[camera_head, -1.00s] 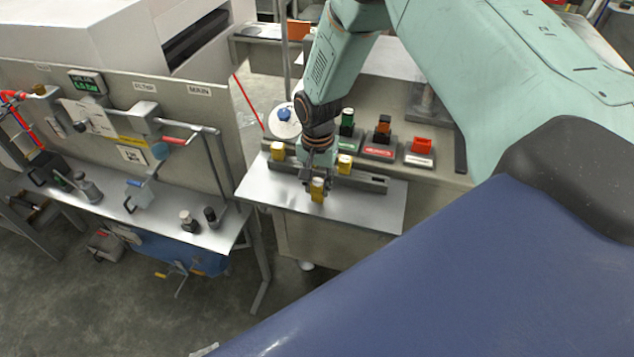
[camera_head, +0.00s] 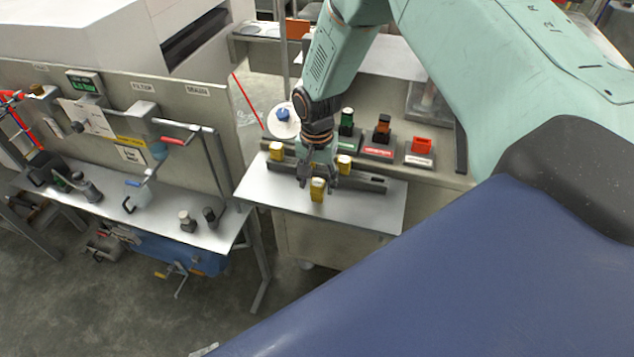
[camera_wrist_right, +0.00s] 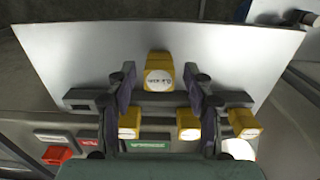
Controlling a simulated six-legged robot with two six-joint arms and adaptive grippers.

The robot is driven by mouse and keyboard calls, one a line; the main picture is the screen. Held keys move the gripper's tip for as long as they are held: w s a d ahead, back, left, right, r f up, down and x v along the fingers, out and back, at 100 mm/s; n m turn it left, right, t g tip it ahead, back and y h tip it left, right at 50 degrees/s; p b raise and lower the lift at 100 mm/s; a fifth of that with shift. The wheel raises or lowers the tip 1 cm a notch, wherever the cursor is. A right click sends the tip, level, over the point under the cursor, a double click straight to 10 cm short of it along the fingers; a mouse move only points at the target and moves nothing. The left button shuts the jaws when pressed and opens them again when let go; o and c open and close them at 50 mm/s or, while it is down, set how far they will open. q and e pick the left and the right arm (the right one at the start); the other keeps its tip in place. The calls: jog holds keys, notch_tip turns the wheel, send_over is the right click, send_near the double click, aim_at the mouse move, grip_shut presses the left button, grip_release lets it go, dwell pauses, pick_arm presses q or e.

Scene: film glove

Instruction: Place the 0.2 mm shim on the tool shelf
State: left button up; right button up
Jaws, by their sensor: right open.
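The 0.2 mm shim (camera_head: 317,190) is a yellow block standing on the bare metal shelf (camera_head: 372,212), in front of the dark rail (camera_head: 370,183). In the right wrist view its pale label (camera_wrist_right: 158,79) faces the camera and appears to read 0.2 mm. My right gripper (camera_head: 318,180) is open just behind and above the shim. In the right wrist view the fingers of my right gripper (camera_wrist_right: 159,78) are spread, one on each side of the shim, with gaps between. My left gripper is not in view.
Other yellow blocks (camera_head: 344,164) (camera_head: 276,151) sit along the rail; the wrist view shows three. Green, orange and red pieces (camera_head: 421,146) stand on labelled holders behind. The shelf's right part is clear. A bench with pipes and valves (camera_head: 140,195) stands left.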

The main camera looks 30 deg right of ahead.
aim_at(317, 182)
notch_tip(317, 182, up, 10)
jog(key=r, duration=0.1)
jog(key=s+a+f+n, duration=0.2)
jog(key=s+a+f, duration=0.1)
jog(key=s+f, duration=0.4)
jog(key=s+a+f+n, duration=0.3)
jog(key=s+a+f, duration=0.1)
jog(key=s+f, duration=0.3)
jog(key=s+f+n, duration=0.1)
jog(key=s+n, duration=0.1)
jog(key=s, duration=0.7)
jog(key=s+a+f+n, duration=0.1)
jog(key=s+f+n, duration=0.1)
jog(key=s, duration=0.7)
jog(key=shift+n, duration=0.3)
jog(key=shift+w+a+f, duration=0.1)
jog(key=shift+f, duration=0.05)
